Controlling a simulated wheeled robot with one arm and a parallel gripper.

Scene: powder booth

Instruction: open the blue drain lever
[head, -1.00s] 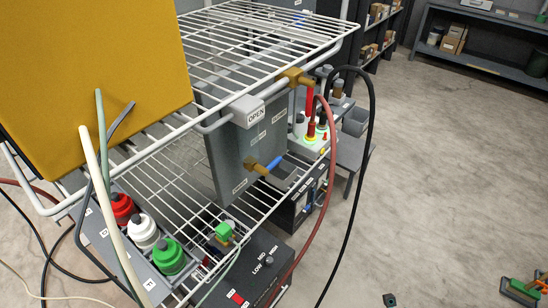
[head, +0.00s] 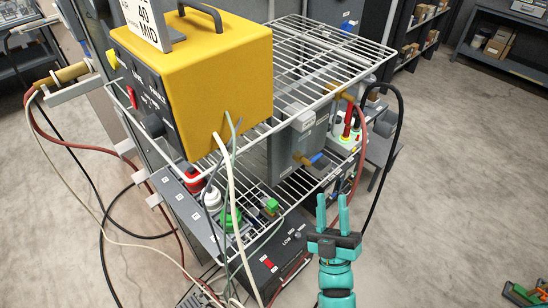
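Whether the valve is open or closed I cannot tell. My teal gripper (head: 332,208) is below and a little right of the lever in the head view, fingers pointing up. Its two fingers are apart with nothing between them. It appears clear of the lever; its exact distance in depth is hard to judge.
The wire rack (head: 350,45) has shelf edges above and below the lever. A yellow box (head: 225,85) sits on top. A red hose (head: 361,150) and a black hose (head: 399,125) hang right of the lever. A dark control box (head: 277,262) is lower left of my gripper.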

